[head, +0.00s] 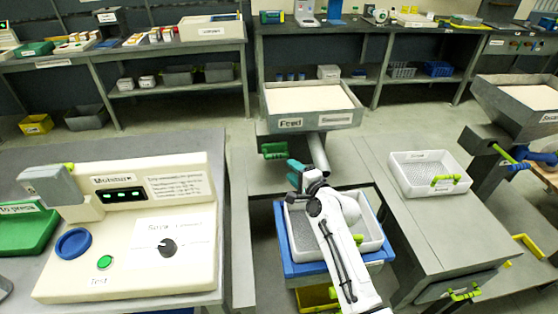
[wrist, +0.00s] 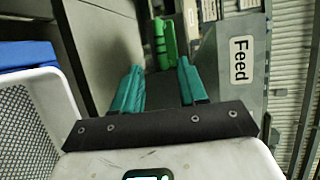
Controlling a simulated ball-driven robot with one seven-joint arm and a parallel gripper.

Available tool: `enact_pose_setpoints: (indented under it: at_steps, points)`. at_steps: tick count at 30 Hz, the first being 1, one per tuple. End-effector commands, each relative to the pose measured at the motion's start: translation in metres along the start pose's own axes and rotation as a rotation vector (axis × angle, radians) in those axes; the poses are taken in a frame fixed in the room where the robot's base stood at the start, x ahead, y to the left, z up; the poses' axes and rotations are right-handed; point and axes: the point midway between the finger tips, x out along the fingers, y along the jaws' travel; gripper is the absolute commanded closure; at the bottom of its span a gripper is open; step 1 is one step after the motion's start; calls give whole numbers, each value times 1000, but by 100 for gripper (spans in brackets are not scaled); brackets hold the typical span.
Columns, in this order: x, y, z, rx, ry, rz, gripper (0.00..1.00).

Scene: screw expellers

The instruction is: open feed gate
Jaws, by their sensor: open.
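The feed hopper (head: 312,118), a grey bin with a pale fill labelled "Feed", stands at the back middle in the head view; its "Feed" label (wrist: 240,60) shows at right in the wrist view. A green gate handle (head: 275,150) sticks out below its front left. My gripper (head: 297,172), with teal fingers, is below and right of the handle in the head view. In the wrist view my gripper (wrist: 159,75) is open and empty, and the green handle (wrist: 165,42) lies ahead, roughly in line with the gap. I see no contact.
A white basket (head: 375,240) on a blue stand (head: 283,245) sits under my arm. A moisture meter (head: 135,230) stands on the left bench. Another white basket (head: 430,173) with a green handle is on the right bench. A second hopper (head: 520,105) is at far right.

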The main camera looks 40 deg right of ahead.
Motion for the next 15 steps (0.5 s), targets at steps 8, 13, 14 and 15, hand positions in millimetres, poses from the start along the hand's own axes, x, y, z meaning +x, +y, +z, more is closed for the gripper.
enact_pose_setpoints:
  at_steps: [8,13,14,15]
  points:
    - [52,0,0,-2,-1,0,58]
    - [74,0,0,-4,-1,1,58]
    - [77,1,0,-4,-1,2,58]
    - [80,0,0,-4,-1,2,58]
